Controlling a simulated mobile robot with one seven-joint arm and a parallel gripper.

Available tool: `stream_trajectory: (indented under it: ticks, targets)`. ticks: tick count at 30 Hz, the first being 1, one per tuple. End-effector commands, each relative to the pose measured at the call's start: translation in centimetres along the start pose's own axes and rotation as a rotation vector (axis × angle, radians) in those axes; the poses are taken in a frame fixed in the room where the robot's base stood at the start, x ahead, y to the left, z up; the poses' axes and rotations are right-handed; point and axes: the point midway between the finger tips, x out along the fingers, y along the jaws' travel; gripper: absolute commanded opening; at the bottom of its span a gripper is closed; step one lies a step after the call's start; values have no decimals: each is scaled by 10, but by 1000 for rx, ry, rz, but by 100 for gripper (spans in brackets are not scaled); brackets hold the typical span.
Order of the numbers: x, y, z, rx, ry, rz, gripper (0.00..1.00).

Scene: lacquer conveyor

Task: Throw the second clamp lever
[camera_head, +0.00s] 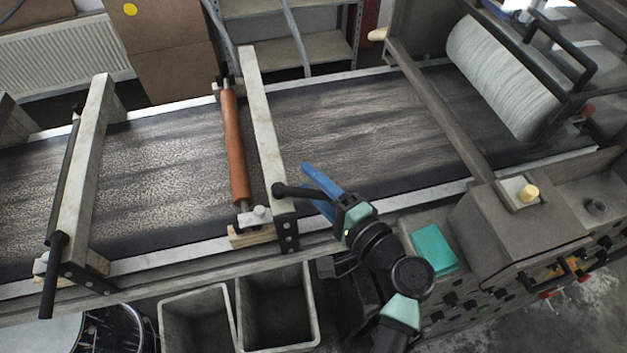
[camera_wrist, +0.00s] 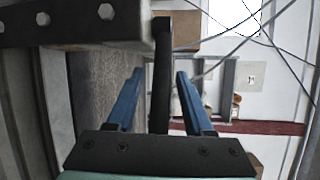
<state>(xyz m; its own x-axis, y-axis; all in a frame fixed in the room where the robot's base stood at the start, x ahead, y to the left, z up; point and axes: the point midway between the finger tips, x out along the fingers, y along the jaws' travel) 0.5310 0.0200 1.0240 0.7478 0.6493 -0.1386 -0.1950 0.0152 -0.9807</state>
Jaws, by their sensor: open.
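A black clamp lever (camera_head: 289,189) sits at the near end of the right pale clamp bar (camera_head: 262,125) and sticks out to the right. My gripper (camera_head: 308,181) is open at this lever, with its blue fingers pointing towards the bar. In the wrist view the lever (camera_wrist: 161,75) runs between the two blue fingers (camera_wrist: 160,95), with a visible gap on each side. The bar's end with its bolts (camera_wrist: 75,20) fills the upper left there. The left clamp bar (camera_head: 84,170) has its own black lever (camera_head: 52,275), which hangs downward.
A red-brown roller (camera_head: 234,150) lies across the dark conveyor belt (camera_head: 165,165) beside the right bar. Grey bins (camera_head: 198,294) stand below the near edge. A control box (camera_head: 520,235) and a teal block (camera_head: 433,249) are right of my arm. A large pale roll (camera_head: 500,75) is at upper right.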

Motion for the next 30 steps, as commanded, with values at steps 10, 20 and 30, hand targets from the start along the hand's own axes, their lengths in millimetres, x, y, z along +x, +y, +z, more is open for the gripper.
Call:
stream_trajectory:
  ticks: [10, 20, 30]
  targets:
    - [0, 0, 0, 0, 0, 0, 10]
    - [-1, 0, 0, 0, 0, 0, 0]
    - [-1, 0, 0, 0, 0, 0, 0]
